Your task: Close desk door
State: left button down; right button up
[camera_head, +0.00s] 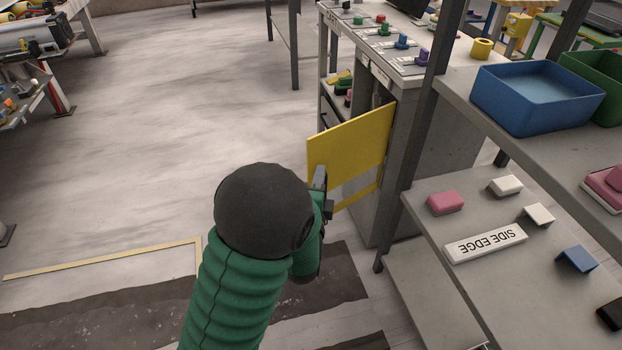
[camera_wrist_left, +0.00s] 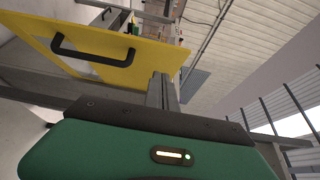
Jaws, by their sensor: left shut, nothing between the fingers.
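The yellow desk door (camera_head: 350,146) stands open, swung out from the grey desk (camera_head: 376,190). It also shows in the left wrist view (camera_wrist_left: 110,45) with a black handle (camera_wrist_left: 92,50) on its face. My left gripper (camera_head: 323,185) is shut and empty, close to the door's lower left part in the head view. In the left wrist view its fingers (camera_wrist_left: 163,92) are together near the door's edge. I cannot tell if they touch it. The handle is hidden in the head view. My right gripper is not in view.
The floor (camera_head: 160,120) left of the door is clear.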

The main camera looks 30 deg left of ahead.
aim_at(312, 152)
pick_arm(q)
jog(key=w+a, duration=0.1)
jog(key=a, duration=0.2)
jog(key=w+a+b, duration=0.1)
jog(key=shift+w+a+r, duration=0.1)
jog(key=shift+w+a, duration=0.2)
